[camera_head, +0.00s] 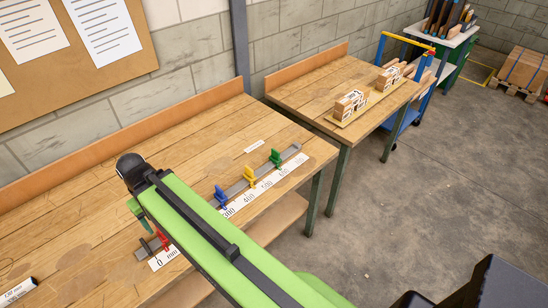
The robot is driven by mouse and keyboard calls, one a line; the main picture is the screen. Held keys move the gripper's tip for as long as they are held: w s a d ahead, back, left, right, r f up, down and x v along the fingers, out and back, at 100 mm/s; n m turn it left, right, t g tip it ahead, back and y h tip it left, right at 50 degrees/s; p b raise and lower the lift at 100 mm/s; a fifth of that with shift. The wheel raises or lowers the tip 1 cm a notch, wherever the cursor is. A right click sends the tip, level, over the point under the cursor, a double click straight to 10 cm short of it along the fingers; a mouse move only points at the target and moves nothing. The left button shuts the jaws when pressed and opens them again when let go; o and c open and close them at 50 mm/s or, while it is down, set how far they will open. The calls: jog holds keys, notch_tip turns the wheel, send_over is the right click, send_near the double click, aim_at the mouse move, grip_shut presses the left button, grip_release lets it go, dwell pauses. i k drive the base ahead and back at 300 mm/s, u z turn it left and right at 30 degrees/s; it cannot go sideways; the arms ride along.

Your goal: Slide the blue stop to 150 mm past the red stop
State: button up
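The blue stop (220,196) stands on a grey rail (238,187) on the near workbench, beside a scale label that seems to read 300. The red stop (163,240) is at the rail's near-left end, close to the 0 mm mark on the white scale strip (164,258). My green arm crosses over the rail and hides the stretch between the red and blue stops. The arm's black end joint is above and left of the rail. Below it, a small green and dark part hangs near the red stop; I cannot make out my gripper's fingers.
A yellow stop (249,176) and a green stop (275,159) stand farther right along the rail. A white cylinder (18,292) with lettering lies at the bench's lower left. A second bench (300,90) holds wooden blocks on a tray. Concrete floor is open at right.

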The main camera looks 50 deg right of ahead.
aim_at(219, 194)
jog(key=z, duration=1.3)
jog(key=k, duration=1.45)
jog(key=u, duration=1.7)
jog(key=i, duration=1)
jog(key=u, duration=0.05)
